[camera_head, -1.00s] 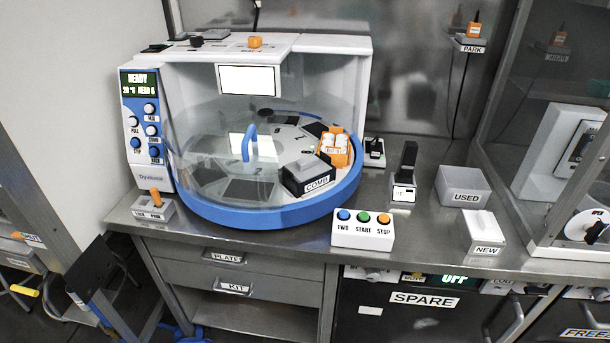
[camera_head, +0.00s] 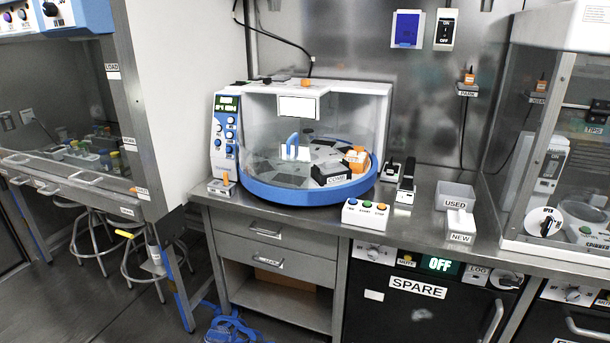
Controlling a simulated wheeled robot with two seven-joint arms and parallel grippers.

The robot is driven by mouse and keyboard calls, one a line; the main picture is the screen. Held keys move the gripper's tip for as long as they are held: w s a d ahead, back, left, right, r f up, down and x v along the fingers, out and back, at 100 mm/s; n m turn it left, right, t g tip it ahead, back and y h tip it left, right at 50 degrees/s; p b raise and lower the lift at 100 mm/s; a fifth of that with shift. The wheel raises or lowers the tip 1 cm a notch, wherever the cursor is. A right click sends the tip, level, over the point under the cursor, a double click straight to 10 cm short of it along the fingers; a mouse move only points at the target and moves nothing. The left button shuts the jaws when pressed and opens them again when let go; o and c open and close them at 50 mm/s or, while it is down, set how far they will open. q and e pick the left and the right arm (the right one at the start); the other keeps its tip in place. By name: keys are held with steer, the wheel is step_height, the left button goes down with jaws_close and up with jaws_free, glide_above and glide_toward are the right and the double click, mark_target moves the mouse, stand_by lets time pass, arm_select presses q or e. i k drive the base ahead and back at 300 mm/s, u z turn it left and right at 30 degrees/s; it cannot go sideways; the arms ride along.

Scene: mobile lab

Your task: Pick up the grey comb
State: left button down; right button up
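A black holder labelled COMB (camera_head: 338,181) sits on the blue-rimmed turntable (camera_head: 290,199) of the white machine, at its front right. A small grey piece (camera_head: 331,169) shows on top of the holder and looks like the grey comb; it is too small to make out teeth. An orange and white rack (camera_head: 357,160) stands just behind and right of it. The clear cover (camera_head: 262,140) spans the left and middle of the turntable; I cannot tell whether it reaches over the holder. Neither of my grippers shows in this view.
A white button box (camera_head: 364,215) stands on the steel bench in front of the machine. A dark upright device (camera_head: 407,180), a USED bin (camera_head: 454,195) and a NEW box (camera_head: 460,225) stand to the right. Stools (camera_head: 98,235) are at left.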

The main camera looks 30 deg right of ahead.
mark_target(330, 166)
steer(key=u, duration=0.2)
steer(key=i, duration=1.7)
steer(key=z, duration=0.2)
